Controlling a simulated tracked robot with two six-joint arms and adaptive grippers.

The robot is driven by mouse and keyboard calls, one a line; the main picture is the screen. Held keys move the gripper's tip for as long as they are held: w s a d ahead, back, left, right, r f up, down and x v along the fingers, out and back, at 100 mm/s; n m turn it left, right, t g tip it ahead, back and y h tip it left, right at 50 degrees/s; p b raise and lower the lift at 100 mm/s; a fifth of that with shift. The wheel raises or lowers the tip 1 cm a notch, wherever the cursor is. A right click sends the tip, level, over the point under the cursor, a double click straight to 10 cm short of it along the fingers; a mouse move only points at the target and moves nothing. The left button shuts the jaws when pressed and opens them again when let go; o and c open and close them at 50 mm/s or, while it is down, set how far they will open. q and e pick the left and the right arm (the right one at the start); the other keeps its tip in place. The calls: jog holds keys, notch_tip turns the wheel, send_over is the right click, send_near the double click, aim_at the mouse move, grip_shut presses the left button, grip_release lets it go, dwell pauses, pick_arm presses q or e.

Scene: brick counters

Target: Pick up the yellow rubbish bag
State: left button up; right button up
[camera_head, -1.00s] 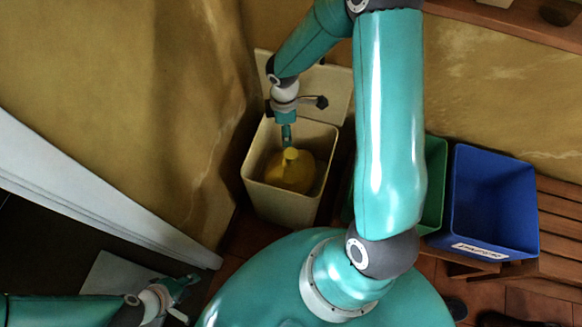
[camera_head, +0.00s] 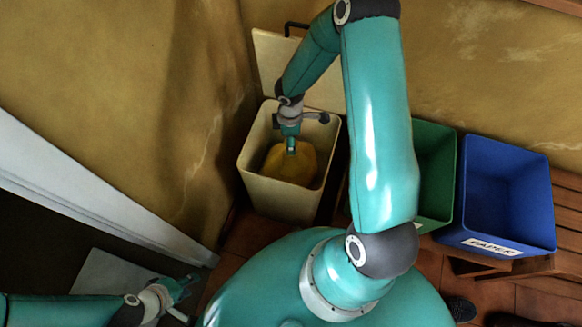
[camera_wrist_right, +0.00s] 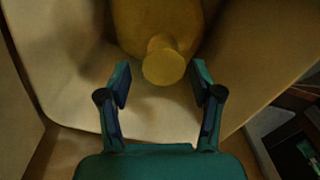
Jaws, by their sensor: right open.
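The yellow rubbish bag (camera_head: 278,165) sits inside a cream bin (camera_head: 256,175) with its lid raised. It also shows in the right wrist view, with its round tied top (camera_wrist_right: 163,66) towards me. My right gripper (camera_head: 291,150) points down into the bin over the bag and partly hides it. In the right wrist view its two fingers (camera_wrist_right: 161,82) are spread, one on each side of the tied top, with gaps between. My left gripper (camera_head: 186,294) is at the lower left, away from the bin, with its fingers apart and nothing seen between them.
The raised bin lid (camera_head: 318,75) stands behind the bin near the wall. A green bin (camera_head: 436,175) and a blue bin (camera_head: 507,195) labelled paper stand to the right, by a wooden slatted bench (camera_head: 568,215). A white wall edge (camera_head: 90,205) runs along the left.

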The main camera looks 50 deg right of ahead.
jog(key=f+b, duration=0.2)
jog(key=f, duration=0.3)
jog(key=shift+s+f, duration=0.1)
jog(key=shift+s, duration=0.1)
grip_shut()
